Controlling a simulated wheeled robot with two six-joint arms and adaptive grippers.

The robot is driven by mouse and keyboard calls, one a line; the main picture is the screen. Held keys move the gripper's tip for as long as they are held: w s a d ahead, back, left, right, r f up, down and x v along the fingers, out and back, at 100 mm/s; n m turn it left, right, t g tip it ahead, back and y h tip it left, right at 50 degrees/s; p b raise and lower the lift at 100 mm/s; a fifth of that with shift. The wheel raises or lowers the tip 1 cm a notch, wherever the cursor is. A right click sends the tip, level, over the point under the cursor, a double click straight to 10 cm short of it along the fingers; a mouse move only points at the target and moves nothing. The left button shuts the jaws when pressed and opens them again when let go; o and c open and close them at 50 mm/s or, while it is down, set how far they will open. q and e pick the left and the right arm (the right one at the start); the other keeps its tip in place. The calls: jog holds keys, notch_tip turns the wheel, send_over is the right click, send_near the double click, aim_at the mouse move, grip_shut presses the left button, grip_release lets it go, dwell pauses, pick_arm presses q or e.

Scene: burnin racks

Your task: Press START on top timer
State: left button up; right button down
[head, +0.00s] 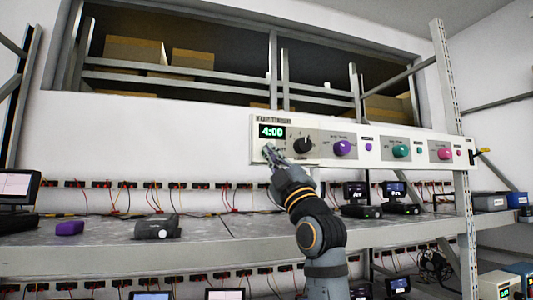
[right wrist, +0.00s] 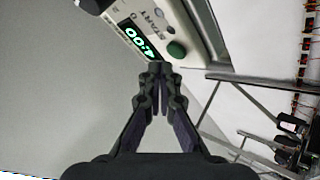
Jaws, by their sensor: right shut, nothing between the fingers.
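The top timer (head: 325,160) is a long white panel fixed high on the rack, with a display (head: 272,132) reading 4:00 in green and a black knob (head: 303,145) beside it. My right gripper (head: 273,154) is shut and empty, its tips in front of the panel's left end, just below the display. It hides much of the area below the display. In the right wrist view, a green button (right wrist: 177,49) sits near the START lettering, just beyond and right of the shut fingertips (right wrist: 159,70). I cannot tell whether they touch the panel. My left gripper is out of view.
Purple (head: 342,148), teal (head: 401,151) and pink (head: 445,153) knobs sit along the panel's right part. Below, a grey shelf (head: 215,250) holds a black device (head: 157,228), a purple block (head: 70,228) and small displays. An upright post (head: 449,90) stands at the right.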

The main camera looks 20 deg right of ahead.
jog(key=shift+w, duration=0.45)
jog(key=shift+w, duration=0.4)
dwell(0.8)
jog(key=shift+s, duration=0.15)
jog(key=shift+s+f, duration=0.1)
jog(key=shift+s, duration=0.25)
jog(key=shift+s+b, duration=0.3)
jog(key=shift+s, duration=0.1)
